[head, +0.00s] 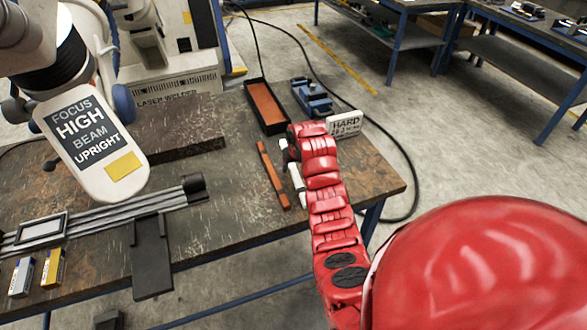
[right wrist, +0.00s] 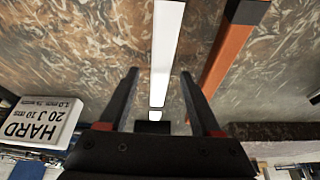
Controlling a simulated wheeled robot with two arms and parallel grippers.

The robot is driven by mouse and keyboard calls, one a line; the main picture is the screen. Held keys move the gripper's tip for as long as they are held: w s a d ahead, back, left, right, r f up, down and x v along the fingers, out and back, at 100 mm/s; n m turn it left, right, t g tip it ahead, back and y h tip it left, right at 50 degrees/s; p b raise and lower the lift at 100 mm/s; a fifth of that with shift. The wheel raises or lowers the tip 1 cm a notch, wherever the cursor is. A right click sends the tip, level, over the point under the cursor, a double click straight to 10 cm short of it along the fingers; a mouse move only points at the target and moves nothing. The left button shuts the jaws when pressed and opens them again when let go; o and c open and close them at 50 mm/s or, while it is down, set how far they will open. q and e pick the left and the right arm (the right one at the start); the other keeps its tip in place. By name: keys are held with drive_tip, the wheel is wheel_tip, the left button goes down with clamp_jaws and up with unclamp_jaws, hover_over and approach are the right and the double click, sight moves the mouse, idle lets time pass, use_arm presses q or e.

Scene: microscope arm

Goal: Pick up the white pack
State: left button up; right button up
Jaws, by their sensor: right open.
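The white pack (right wrist: 164,45) is a long, narrow white bar lying on the dark, scuffed tabletop. It runs away between the two fingers of my right gripper (right wrist: 159,78) in the right wrist view. The fingers stand apart, one on each side of its line, with nothing gripped. In the head view, part of the white pack (head: 297,180) shows just left of my red right arm. My right gripper (head: 287,155) is mostly hidden there by the arm. My left gripper is not seen.
An orange bar (head: 272,176) lies close left of the pack. A HARD sign (head: 345,124), a black tray (head: 266,106) and a blue clamp (head: 311,97) stand behind. The microscope arm (head: 95,140) with its FOCUS HIGH sign hangs at the left.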

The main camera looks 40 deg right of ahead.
drive_tip(key=shift+w+f, duration=0.1)
drive_tip(key=shift+f, duration=0.3)
clamp_jaws()
